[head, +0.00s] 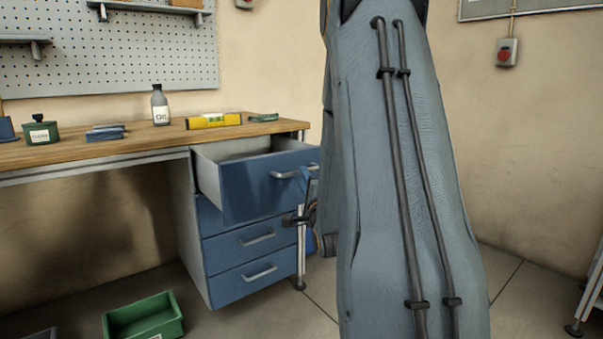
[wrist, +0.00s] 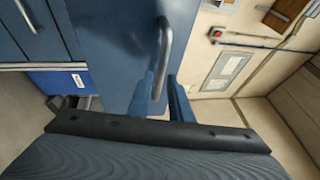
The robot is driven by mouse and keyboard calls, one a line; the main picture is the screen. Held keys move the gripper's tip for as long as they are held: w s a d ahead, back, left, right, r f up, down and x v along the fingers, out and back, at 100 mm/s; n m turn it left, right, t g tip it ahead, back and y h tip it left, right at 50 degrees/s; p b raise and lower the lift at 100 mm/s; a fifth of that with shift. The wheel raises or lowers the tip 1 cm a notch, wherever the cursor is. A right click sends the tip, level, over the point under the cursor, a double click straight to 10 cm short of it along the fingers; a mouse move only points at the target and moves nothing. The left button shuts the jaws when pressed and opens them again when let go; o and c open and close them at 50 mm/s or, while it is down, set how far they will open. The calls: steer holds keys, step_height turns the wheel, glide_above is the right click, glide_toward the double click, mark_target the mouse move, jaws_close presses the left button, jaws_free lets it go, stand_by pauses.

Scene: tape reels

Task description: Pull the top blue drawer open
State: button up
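The top blue drawer (head: 255,195) stands pulled well out of the cabinet under the workbench in the head view, with its pale inner side showing. Its grey bar handle (head: 285,174) runs across the front. My gripper (wrist: 161,84) is at the handle's right end, partly hidden by my arm in the head view. The blue drawer front (wrist: 112,60) fills much of that view's upper middle.
Two lower blue drawers (head: 245,247) are shut. The wooden benchtop (head: 70,152) holds a grey bottle (head: 160,106), a yellow level (head: 213,121) and a green jar (head: 40,131). A green bin (head: 145,316) is on the floor at lower left. Floor at right is mostly clear.

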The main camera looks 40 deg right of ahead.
steer(key=v, duration=0.3)
steer(key=shift+s+a+f, duration=0.1)
steer(key=shift+s, duration=0.15)
stand_by(0.4)
